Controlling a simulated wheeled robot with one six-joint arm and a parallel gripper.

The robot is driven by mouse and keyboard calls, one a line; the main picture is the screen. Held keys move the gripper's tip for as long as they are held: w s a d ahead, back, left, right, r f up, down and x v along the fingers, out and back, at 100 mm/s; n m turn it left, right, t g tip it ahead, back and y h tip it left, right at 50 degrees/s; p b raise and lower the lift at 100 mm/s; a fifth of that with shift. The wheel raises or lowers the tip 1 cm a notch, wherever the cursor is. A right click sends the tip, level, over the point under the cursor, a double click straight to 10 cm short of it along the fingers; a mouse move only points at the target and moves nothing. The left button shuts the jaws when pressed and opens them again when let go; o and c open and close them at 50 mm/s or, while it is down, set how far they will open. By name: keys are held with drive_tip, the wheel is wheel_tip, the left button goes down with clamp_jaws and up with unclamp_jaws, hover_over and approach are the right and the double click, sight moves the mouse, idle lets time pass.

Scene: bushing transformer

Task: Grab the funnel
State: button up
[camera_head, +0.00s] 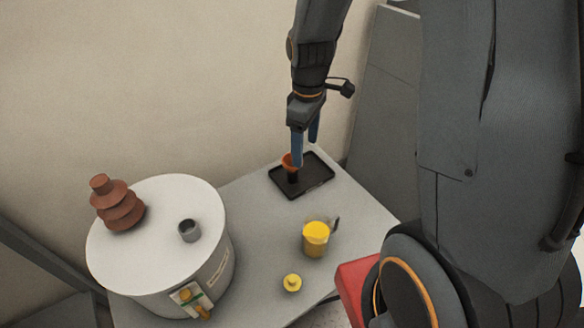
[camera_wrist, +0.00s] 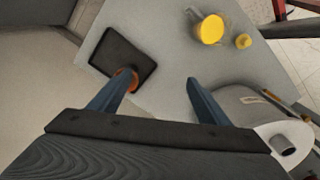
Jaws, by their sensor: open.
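The funnel (camera_head: 288,161) has an orange-red top and a dark lower part, and stands on a black tray (camera_head: 318,184) on the table. My gripper (camera_head: 305,160) points down over the tray, its blue fingers close to the funnel and partly hiding it in the head view. In the wrist view the funnel (camera_wrist: 132,80) shows at the tip of the left finger, not midway between the fingers. My gripper (camera_wrist: 160,82) is open, with nothing between its fingers. I cannot tell whether the finger touches the funnel.
A yellow-filled jug (camera_head: 316,238) and a small yellow cap-like piece (camera_head: 292,283) stand on the grey table (camera_head: 262,220). A white cylindrical transformer tank (camera_head: 160,240) with a brown ribbed bushing (camera_head: 120,208) and a grey port (camera_head: 190,230) stands left. A wall lies behind.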

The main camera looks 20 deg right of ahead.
sight(292, 169)
drive_tip(key=w+f+n, duration=0.3)
drive_tip(key=f+n, duration=0.1)
drive_tip(key=w+f+n+p, duration=0.1)
drive_tip(key=w+f+n, duration=0.2)
drive_tip(key=w+f, duration=0.1)
drive_tip(key=w+f+n, duration=0.4)
drive_tip(key=f, duration=0.1)
drive_tip(key=shift+w+d+f+n, duration=0.1)
drive_tip(key=shift+d+f+n, duration=0.1)
drive_tip(key=shift+d+n, duration=0.15)
drive_tip(key=shift+f+p, duration=0.35)
drive_tip(key=shift+f, duration=1.05)
drive_tip(key=shift+w+a+f+p, duration=0.1)
drive_tip(key=shift+a+f+p, duration=0.1)
drive_tip(key=shift+f, duration=0.7)
drive_tip(key=shift+w+a+f+p, duration=0.1)
drive_tip(key=shift+f+p, duration=0.15)
drive_tip(key=shift+f, duration=0.6)
drive_tip(key=shift+w+a+f+p, duration=0.1)
drive_tip(key=shift+f+p, duration=0.1)
drive_tip(key=shift+f, duration=0.7)
drive_tip(key=shift+s, duration=0.1)
drive_tip(key=c, duration=1.1)
